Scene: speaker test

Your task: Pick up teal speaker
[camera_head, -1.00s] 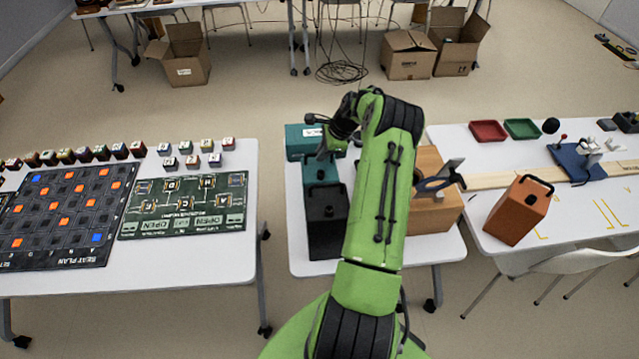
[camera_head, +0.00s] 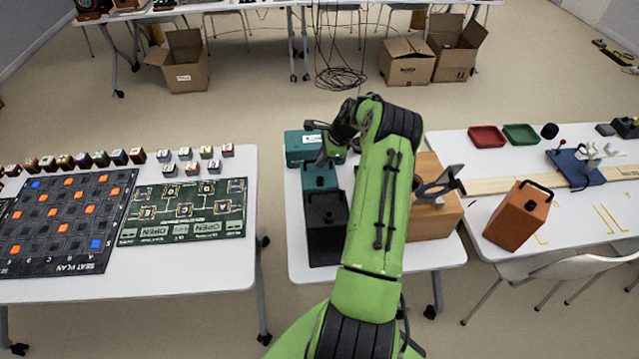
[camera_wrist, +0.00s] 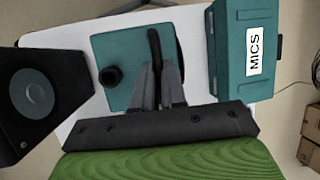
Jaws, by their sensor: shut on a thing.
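The teal speaker (camera_head: 318,177) stands on the middle white table, between a black speaker (camera_head: 327,228) in front and a teal box (camera_head: 301,146) behind. In the wrist view the teal speaker (camera_wrist: 128,57) shows its top with a round black knob and a black handle (camera_wrist: 154,50). My gripper (camera_wrist: 159,72) is over this top, its fingers closed on the handle. In the head view my gripper (camera_head: 328,152) is partly hidden by my wrist. The speaker looks upright; I cannot tell whether it is clear of the table.
The black speaker (camera_wrist: 42,97) is close on the left in the wrist view, the teal box labelled MICS (camera_wrist: 243,48) close on the right. A wooden box (camera_head: 436,205) with a dark-handled object stands right of my arm. An orange speaker (camera_head: 517,215) stands on the right table.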

